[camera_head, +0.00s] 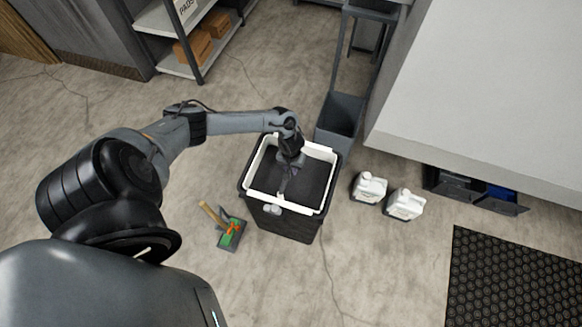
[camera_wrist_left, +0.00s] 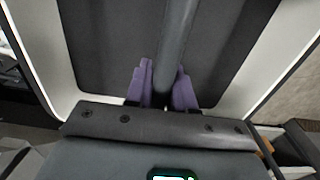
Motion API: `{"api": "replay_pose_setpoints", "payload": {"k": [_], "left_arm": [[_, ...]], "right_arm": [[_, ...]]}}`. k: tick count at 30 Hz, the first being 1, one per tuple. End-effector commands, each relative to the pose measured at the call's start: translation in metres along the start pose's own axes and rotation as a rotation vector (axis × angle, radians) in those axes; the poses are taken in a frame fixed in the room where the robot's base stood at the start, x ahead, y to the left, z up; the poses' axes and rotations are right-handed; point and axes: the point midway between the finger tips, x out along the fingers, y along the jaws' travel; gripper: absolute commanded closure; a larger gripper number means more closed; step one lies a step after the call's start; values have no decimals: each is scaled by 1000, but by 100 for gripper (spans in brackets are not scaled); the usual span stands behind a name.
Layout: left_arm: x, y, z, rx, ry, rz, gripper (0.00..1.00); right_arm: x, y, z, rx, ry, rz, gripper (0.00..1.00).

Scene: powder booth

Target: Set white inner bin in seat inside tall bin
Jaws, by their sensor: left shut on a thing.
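The tall black bin (camera_head: 285,226) stands on the floor in the middle of the head view. The white inner bin (camera_head: 324,152) is at its mouth, its white rim just inside the dark rim. I cannot tell whether it rests on a seat. Its inside looks dark. My left gripper (camera_head: 287,177) reaches down over the middle of the opening. In the left wrist view its purple fingers (camera_wrist_left: 162,88) are shut on a dark bar (camera_wrist_left: 178,42), which looks like the inner bin's handle. White edges of the inner bin (camera_wrist_left: 28,62) show on both sides there. My right gripper is not in view.
A grey bin (camera_head: 340,113) stands close behind the tall bin. Two white jugs (camera_head: 369,187) (camera_head: 405,204) stand to its right. A dustpan and brush (camera_head: 231,232) lie to its left. A shelf with boxes (camera_head: 195,45) is at the back left, and a perforated mat (camera_head: 515,280) lies at right.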

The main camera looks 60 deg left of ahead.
Motion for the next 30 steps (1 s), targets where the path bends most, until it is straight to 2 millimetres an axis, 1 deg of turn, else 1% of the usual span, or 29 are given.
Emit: {"api": "replay_pose_setpoints", "payload": {"k": [3, 4, 9, 17, 20, 23, 26, 30], "left_arm": [[0, 0, 0, 0, 0, 1, 100], [1, 0, 0, 1, 0, 1, 74], [1, 0, 0, 0, 0, 1, 48], [1, 0, 0, 0, 0, 0, 47], [-2, 0, 0, 0, 0, 0, 47], [-11, 0, -1, -1, 1, 1, 47], [-26, 0, -1, 1, 1, 1, 47], [-50, 0, 0, 1, 1, 2, 47]], "right_arm": [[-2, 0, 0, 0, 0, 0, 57], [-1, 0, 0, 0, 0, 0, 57], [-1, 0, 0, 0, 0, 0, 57], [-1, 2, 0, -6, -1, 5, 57], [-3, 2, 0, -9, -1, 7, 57], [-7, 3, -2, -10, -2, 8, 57], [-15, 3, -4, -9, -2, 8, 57], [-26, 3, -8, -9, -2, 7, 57]]}}
